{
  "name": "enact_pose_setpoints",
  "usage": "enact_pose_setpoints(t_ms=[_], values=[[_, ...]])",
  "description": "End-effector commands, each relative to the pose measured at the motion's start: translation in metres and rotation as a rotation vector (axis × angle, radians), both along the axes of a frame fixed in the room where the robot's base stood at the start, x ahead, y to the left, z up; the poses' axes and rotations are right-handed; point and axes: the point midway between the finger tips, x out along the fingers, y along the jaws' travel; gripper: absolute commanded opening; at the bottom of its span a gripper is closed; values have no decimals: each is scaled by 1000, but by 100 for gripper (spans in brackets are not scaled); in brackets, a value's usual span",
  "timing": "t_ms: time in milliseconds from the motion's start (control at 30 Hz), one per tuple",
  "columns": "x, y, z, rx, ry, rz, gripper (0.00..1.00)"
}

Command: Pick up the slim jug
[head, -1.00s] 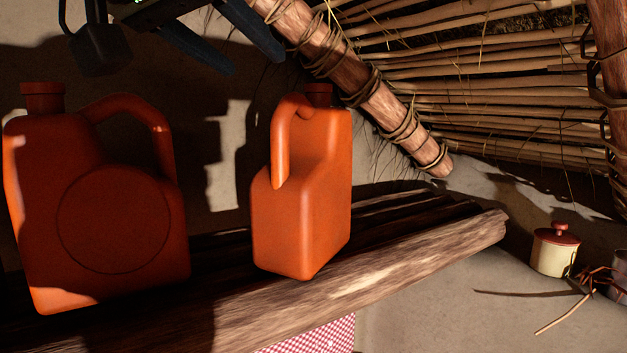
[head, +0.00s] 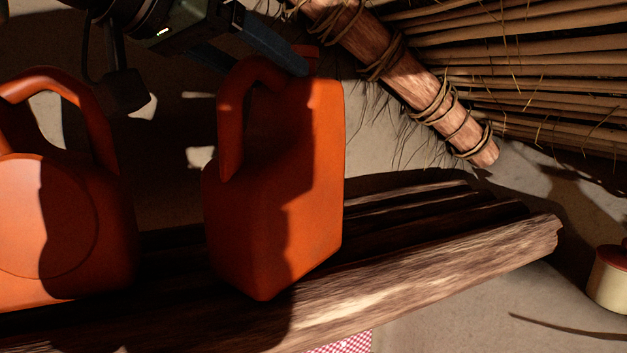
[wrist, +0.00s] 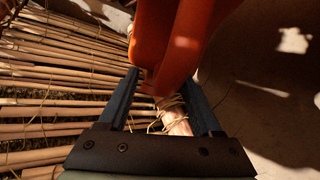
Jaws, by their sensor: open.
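The slim jug (head: 300,180) is orange and stands upright on the log shelf, its handle facing left and its cap at the top right. My gripper (head: 268,72) is open at the jug's top. One blue finger passes in front of the handle's upper end, near the cap. The other reaches behind the handle and its tip is partly hidden. In the wrist view the jug's orange handle (wrist: 168,45) lies between the two fingertips (wrist: 160,80). I cannot tell whether either finger touches it.
A wider orange jug (head: 110,230) stands on the shelf at the left, cut by the picture edge. The log shelf (head: 430,260) is clear to the right. A bound wooden pole (head: 400,75) slants close beside the jug's top. A cream pot (head: 612,280) is at the far right.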

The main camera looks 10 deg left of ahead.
Motion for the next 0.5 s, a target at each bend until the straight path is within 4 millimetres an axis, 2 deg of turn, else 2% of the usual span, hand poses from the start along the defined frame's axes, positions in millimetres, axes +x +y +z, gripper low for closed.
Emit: enact_pose_setpoints(t_ms=[200,500], values=[[1,0,-4,5,11,-1,66],[1,0,-4,3,11,-1,12]])
